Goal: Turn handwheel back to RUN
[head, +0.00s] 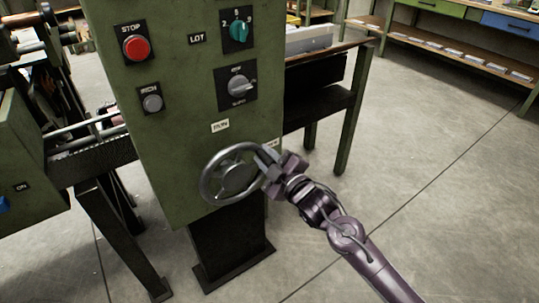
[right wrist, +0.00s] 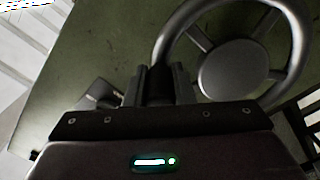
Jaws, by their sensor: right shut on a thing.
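The grey metal handwheel (head: 234,174) is mounted low on the front of the green machine cabinet. A small pale label (head: 220,126), which seems to read RUN, sits just above the wheel. My right gripper (head: 268,160) is shut on the wheel's rim at its right side. In the right wrist view the handwheel (right wrist: 232,70) fills the upper right, and the fingers of my right gripper (right wrist: 160,85) close around the rim's left part there. Another pale label by the gripper is mostly hidden. My left gripper is not in view.
The green cabinet (head: 180,95) carries a red STOP button (head: 137,47), a teal LOT selector (head: 238,30), a grey selector (head: 239,86) and a grey button (head: 152,103). A dark-framed bench (head: 330,95) stands right behind it. Concrete floor (head: 440,170) is open to the right.

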